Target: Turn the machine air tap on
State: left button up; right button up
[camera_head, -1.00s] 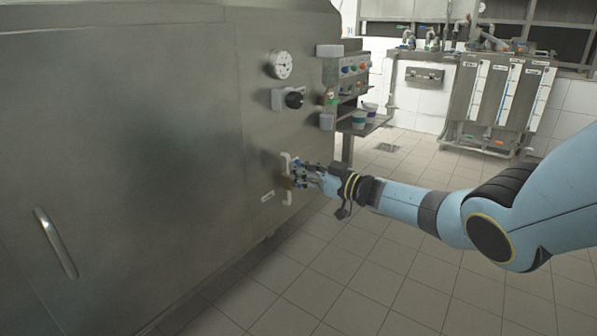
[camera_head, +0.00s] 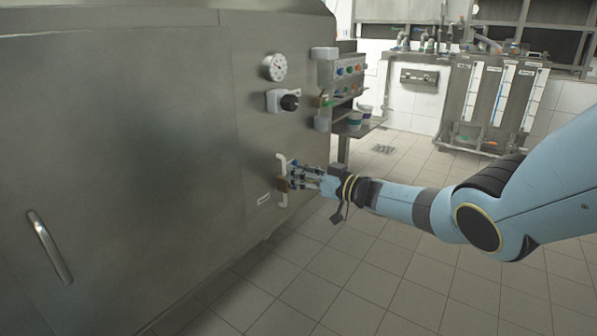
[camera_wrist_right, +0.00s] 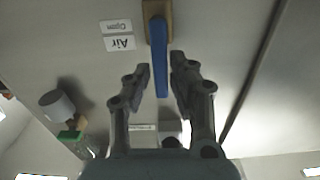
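The air tap has a blue lever (camera_wrist_right: 160,62) on a brass body (camera_wrist_right: 157,12), beside labels reading "Air" and "Open" (camera_wrist_right: 118,42), which appear upside down in the right wrist view. In the head view the brass body (camera_head: 283,184) sits on a pale pipe low on the machine's side panel. My right gripper (camera_wrist_right: 160,70) is open, with a finger on each side of the lever. Slim gaps seem to show beside the lever; I cannot tell whether a finger touches it. In the head view my right gripper (camera_head: 304,176) is at the tap. My left gripper is not in view.
The large steel machine (camera_head: 120,130) fills the left, with a gauge (camera_head: 274,67), a black knob (camera_head: 290,102) and a door handle (camera_head: 48,246). A button box (camera_head: 345,70) and cups (camera_head: 355,120) are beyond the tap. The tiled floor (camera_head: 400,280) is clear.

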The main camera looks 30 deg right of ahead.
jog(key=shift+o, duration=1.3)
jog(key=shift+r, duration=0.15)
